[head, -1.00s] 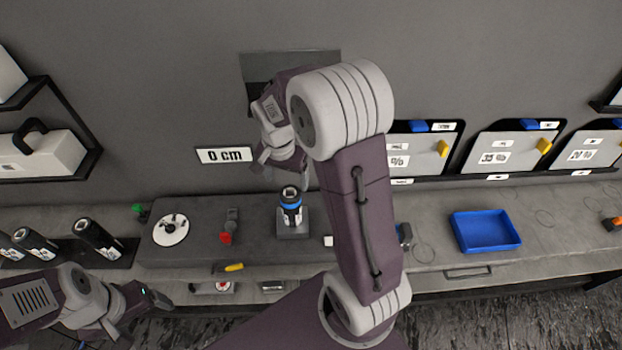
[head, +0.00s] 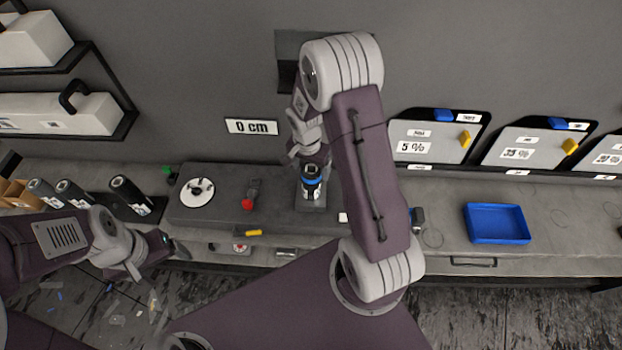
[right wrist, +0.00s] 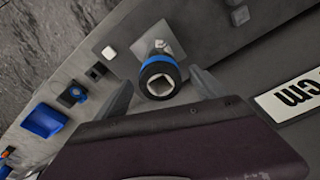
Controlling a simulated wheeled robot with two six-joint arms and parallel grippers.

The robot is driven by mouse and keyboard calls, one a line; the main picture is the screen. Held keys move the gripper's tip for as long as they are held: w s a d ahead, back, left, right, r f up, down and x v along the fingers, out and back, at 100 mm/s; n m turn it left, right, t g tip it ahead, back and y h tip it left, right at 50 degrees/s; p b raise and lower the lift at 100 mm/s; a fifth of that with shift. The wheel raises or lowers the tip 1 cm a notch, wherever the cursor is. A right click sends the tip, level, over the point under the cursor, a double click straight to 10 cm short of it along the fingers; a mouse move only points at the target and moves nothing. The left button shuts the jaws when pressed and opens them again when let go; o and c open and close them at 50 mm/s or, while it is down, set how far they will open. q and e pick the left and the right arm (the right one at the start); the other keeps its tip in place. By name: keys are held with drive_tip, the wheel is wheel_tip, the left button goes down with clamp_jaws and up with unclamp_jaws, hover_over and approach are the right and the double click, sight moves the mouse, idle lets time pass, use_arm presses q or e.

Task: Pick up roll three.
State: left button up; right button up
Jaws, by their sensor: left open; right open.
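Three dark rolls with white labels lie tilted in a rack at the left of the bench in the head view: a left one (head: 45,192), a middle one (head: 72,191) and a right one (head: 128,194). Their labels are too small to read, so I cannot tell which is roll three. My left gripper (head: 163,260) is open and empty, in front of the bench, right of and nearer than the rolls. My right gripper (head: 308,158) is open above a black cylinder with a blue band (head: 311,181). In the right wrist view the cylinder (right wrist: 158,74) shows between the apart fingers (right wrist: 162,92).
A white disc (head: 197,192), a red-ended tool (head: 248,198) and a yellow piece (head: 254,233) lie right of the rolls. A blue tray (head: 497,223) stands at the right. My right arm covers part of the middle bench.

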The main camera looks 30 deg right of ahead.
drive_tip(key=shift+f, duration=0.45)
drive_tip(key=shift+w+f, duration=0.1)
drive_tip(key=shift+f, duration=0.15)
drive_tip(key=shift+w+d+f, duration=0.1)
drive_tip(key=shift+w+d, duration=0.05)
drive_tip(key=shift+d, duration=0.1)
drive_tip(key=shift+c, duration=0.3)
drive_tip(key=c, duration=0.5)
drive_tip(key=shift+a, duration=0.15)
clamp_jaws()
